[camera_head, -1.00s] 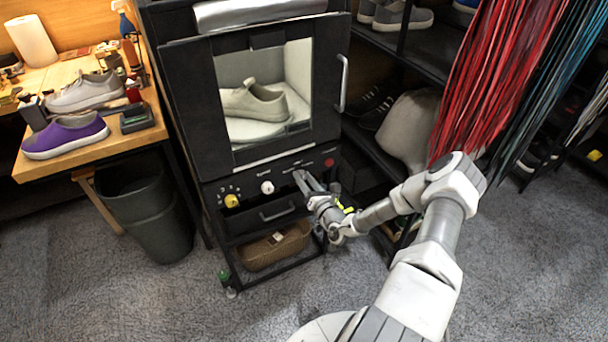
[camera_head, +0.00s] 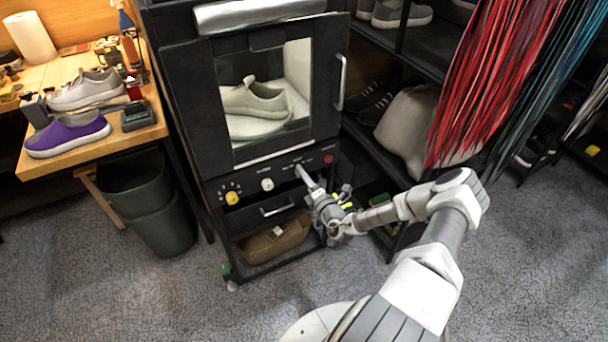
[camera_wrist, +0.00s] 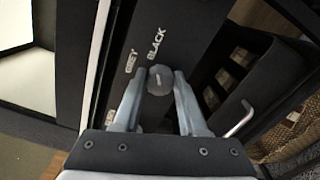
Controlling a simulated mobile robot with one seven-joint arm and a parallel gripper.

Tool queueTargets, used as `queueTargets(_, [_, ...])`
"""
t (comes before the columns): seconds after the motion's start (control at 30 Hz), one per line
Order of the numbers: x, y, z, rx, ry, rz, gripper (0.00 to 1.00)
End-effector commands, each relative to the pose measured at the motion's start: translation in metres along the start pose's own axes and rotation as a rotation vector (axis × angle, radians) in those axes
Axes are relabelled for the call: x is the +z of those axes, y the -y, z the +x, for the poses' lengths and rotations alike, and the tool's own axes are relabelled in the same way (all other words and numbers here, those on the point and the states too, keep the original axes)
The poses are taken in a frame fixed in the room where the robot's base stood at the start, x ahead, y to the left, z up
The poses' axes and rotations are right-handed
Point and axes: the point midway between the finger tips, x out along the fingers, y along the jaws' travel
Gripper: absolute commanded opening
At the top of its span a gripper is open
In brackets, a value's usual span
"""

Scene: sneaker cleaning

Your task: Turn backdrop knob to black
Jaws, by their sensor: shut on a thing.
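The dark grey backdrop knob (camera_wrist: 160,80) sits on the black front panel in the wrist view, with a short pale mark on its face. The word BLACK (camera_wrist: 156,43) is printed just above it and GREY (camera_wrist: 130,62) is at its upper left. The mark runs roughly up and down, broadly in line with BLACK; I cannot tell its exact setting. My gripper (camera_wrist: 160,76) is shut on the knob, one finger on each side. In the head view my gripper (camera_head: 305,174) reaches the panel below the booth window and hides the knob.
A yellow knob (camera_head: 232,198), a white knob (camera_head: 267,184) and a red button (camera_head: 328,159) share the panel. A drawer handle (camera_head: 278,208) is below. The booth door handle (camera_head: 341,82) sticks out above right. A shelf stands at the right, and the carpet in front is open.

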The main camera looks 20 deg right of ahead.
Motion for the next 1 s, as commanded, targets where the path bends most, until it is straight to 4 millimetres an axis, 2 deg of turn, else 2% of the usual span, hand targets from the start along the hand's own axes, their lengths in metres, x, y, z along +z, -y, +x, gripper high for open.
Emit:
queueTargets(0.23, [-0.0015, 0.0008, -0.0006, -0.002, -0.003, 0.06, 0.0])
queueTargets(0.67, [-0.0018, 0.0007, -0.0005, -0.001, -0.004, 0.069, 0.0])
queueTargets(0.7, [-0.0018, 0.0007, -0.0005, -0.002, -0.004, 0.069, 0.43])
queueTargets(0.87, [-0.0013, 0.0005, -0.0003, -0.001, -0.003, 0.068, 0.71])
queueTargets(1.0, [-0.0008, 0.0003, -0.0002, -0.001, -0.002, 0.068, 0.71])
